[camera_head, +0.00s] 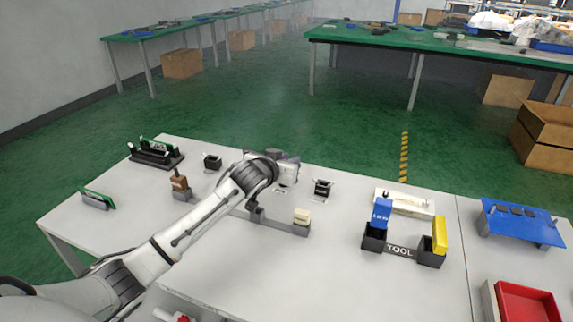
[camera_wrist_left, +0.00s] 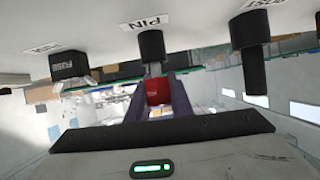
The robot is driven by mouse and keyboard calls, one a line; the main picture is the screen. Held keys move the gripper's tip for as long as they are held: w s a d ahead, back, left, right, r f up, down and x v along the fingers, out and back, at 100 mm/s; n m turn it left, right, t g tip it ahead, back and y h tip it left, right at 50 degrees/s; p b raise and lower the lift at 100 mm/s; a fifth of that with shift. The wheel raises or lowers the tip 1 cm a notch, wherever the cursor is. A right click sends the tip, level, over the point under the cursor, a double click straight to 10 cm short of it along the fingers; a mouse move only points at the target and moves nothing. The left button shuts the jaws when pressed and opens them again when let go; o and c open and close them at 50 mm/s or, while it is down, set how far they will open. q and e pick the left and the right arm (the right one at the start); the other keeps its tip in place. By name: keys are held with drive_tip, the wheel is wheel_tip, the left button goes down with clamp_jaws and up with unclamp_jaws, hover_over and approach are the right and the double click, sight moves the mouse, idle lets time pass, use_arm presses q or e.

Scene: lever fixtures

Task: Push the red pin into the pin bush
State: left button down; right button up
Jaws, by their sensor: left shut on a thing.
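The red pin (camera_wrist_left: 158,92) shows in the left wrist view, with its red head between the two fingers of my left gripper (camera_wrist_left: 155,98), which is shut on it. A grey shank (camera_wrist_left: 154,70) runs from the red head to the black pin bush (camera_wrist_left: 151,46), beside the PIN label (camera_wrist_left: 143,23). The pin is in line with the bush, and its tip seems to be at or in the bush mouth; the depth cannot be told. In the head view my left gripper (camera_head: 286,171) is over the back middle of the table, and the pin is hidden. My right gripper is not in view.
In the left wrist view, black fixtures flank the bush: one at left (camera_wrist_left: 68,65), one at right (camera_wrist_left: 251,50). In the head view a black block (camera_head: 323,188) stands right of the gripper and a TOOL holder (camera_head: 401,250) at front right. The table's front middle is clear.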

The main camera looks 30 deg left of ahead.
use_arm(q)
wheel_tip(320, 180, up, 9)
drive_tip(key=shift+n+g, duration=0.4)
drive_tip(key=shift+g, duration=0.5)
drive_tip(key=shift+w+a+f+p, duration=0.15)
drive_tip(key=shift+f+p, duration=0.65)
drive_tip(key=shift+f, duration=0.6)
drive_tip(key=shift+w+f+p, duration=0.15)
drive_tip(key=shift+f+p, duration=0.6)
drive_tip(key=shift+f, duration=0.65)
drive_tip(key=shift+p, duration=0.45)
drive_tip(key=shift+p, duration=0.4)
